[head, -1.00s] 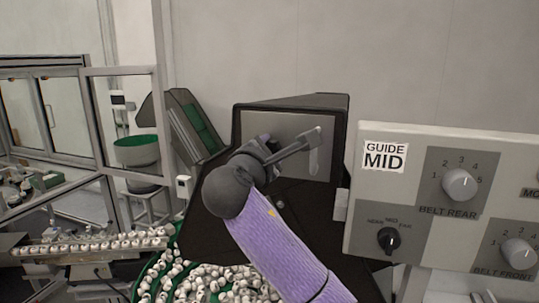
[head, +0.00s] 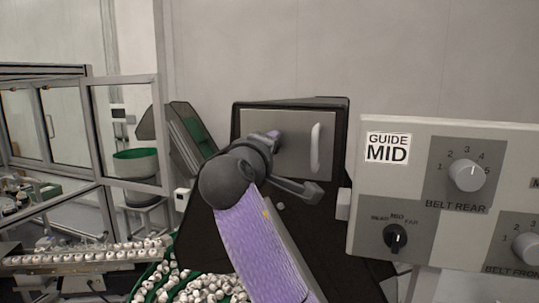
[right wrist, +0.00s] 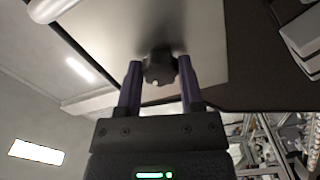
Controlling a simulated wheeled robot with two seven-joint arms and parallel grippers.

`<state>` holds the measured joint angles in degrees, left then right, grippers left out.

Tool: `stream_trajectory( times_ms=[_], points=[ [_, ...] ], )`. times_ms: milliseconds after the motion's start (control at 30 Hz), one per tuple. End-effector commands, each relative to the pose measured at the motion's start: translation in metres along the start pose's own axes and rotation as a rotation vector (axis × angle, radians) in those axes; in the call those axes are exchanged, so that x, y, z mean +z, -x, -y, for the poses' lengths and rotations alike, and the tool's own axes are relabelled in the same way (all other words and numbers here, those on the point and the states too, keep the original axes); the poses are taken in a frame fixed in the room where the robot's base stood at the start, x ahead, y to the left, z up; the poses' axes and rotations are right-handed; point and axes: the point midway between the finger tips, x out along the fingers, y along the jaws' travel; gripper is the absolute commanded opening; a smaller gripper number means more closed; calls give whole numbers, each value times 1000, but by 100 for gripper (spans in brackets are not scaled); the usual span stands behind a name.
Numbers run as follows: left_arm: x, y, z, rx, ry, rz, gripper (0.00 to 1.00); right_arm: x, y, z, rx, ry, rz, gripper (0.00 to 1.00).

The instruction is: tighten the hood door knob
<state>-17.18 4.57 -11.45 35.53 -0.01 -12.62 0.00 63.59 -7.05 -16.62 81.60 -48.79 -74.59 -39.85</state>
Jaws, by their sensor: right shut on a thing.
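The hood door (head: 292,165) is a flat metal plate on the dark hood, with a pale upright handle (head: 316,148) on its right side. The dark, lobed door knob (right wrist: 159,66) stands out from the plate in the right wrist view. My right gripper (right wrist: 160,76) is shut on this knob, one purple finger on each side. In the head view my right gripper (head: 274,136) is at the left part of the door, and the knob is hidden there. The door lies flat in its frame as far as I can see. My left gripper is not in view.
A control panel (head: 455,145) with dials and a "GUIDE MID" label stands close on the right. Below my arm is a green bowl (head: 150,283) of small white caps, with a cap-lined conveyor (head: 85,257) at left. A glazed metal guard frame (head: 125,125) stands further left.

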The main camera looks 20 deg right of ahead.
Motion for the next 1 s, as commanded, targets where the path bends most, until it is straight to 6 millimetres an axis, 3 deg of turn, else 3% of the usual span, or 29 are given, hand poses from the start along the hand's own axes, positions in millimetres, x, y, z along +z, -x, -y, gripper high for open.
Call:
stream_trajectory(
  times_ms=[600,1000],
  points=[
    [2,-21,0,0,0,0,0,0,0,4,-6,-526,4,0],
    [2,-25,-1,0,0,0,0,0,0,4,-6,-689,4,0]
  ],
)
